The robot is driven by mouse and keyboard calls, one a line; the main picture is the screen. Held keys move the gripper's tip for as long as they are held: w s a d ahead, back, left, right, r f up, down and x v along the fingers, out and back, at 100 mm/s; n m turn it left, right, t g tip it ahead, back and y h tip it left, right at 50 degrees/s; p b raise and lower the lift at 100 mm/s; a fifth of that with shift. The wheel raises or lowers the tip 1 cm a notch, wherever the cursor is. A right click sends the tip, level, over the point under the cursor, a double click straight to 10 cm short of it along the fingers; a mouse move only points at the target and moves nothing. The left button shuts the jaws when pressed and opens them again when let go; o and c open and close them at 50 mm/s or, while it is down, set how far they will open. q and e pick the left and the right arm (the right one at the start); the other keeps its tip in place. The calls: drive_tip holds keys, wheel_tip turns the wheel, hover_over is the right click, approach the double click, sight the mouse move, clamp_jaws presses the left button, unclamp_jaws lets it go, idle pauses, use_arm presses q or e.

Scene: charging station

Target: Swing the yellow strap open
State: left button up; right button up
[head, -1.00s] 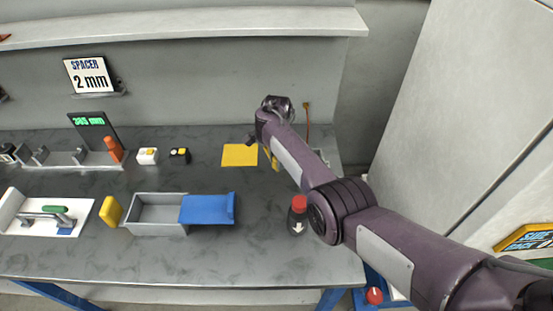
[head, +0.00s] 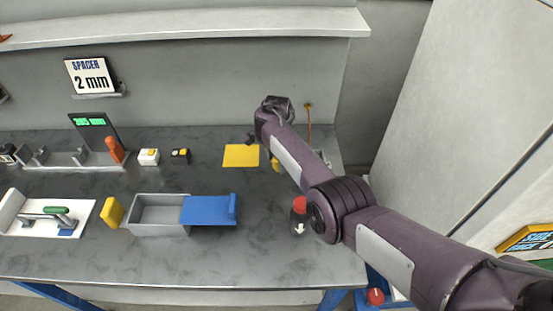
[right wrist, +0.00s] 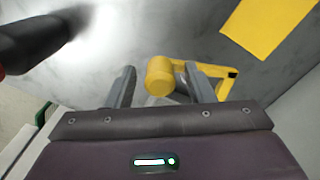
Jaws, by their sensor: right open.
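The yellow strap (right wrist: 160,76) shows in the right wrist view as a yellow piece with a rounded end and a frame-like part to its right. Its rounded end lies between the two grey fingers of my right gripper (right wrist: 157,88). The fingers are apart, and I cannot tell whether either touches it. In the head view a small yellow part (head: 276,164) shows beside my right arm, and the arm hides most of what is around it. My left gripper is not in view.
A flat yellow sheet (head: 241,155) lies left of my arm. A dark bottle with a red cap (head: 299,215) stands close to my forearm. The bench (head: 255,260) is clear in front.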

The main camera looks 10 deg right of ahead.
wheel_tip(320, 180, up, 8)
drive_tip(key=shift+f, duration=0.1)
idle(0.4)
idle(0.4)
